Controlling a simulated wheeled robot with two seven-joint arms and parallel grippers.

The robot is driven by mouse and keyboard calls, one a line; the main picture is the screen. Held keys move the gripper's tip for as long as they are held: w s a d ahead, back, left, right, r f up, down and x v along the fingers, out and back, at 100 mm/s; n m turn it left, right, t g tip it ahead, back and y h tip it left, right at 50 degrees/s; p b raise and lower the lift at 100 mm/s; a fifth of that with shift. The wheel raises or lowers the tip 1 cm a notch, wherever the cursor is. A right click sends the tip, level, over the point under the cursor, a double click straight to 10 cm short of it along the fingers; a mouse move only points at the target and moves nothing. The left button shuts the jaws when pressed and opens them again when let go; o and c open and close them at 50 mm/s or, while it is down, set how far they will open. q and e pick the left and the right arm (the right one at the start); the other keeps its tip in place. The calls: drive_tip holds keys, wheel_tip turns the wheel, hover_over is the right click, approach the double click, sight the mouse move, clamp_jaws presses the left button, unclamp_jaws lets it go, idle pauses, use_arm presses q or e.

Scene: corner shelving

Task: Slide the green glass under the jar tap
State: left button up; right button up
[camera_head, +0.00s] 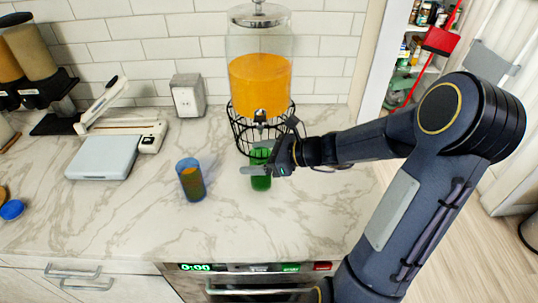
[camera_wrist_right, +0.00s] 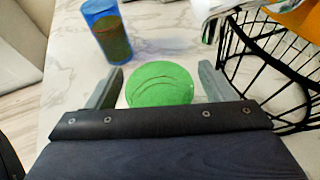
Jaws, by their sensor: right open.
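The green glass (camera_head: 261,182) stands upright on the counter, just in front of the wire stand of the drink jar (camera_head: 259,84). The jar holds orange liquid, and its tap (camera_head: 260,117) is low on its front, behind and above the glass. My right gripper (camera_head: 262,171) is at the glass, partly covering it. In the right wrist view my open gripper (camera_wrist_right: 160,90) has one finger on each side of the green glass (camera_wrist_right: 160,84); I cannot tell whether either touches it. My left gripper is not in view.
A blue glass (camera_head: 191,180) stands to the left of the green one, with clear counter between. The black wire stand (camera_wrist_right: 262,62) is close to the right finger. A white scale-like device (camera_head: 103,155) stands further left. The counter's front edge is above the oven.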

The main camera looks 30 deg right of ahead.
drive_tip(key=shift+w+a+f, duration=0.15)
drive_tip(key=shift+w+a, duration=0.1)
drive_tip(key=shift+c, duration=0.4)
drive_tip(key=c, duration=1.1)
drive_tip(key=shift+w+d, duration=0.7)
drive_tip(key=shift+w, duration=0.35)
drive_tip(key=shift+w+d+p, duration=0.3)
drive_tip(key=shift+w+d, duration=0.1)
drive_tip(key=shift+w, duration=0.15)
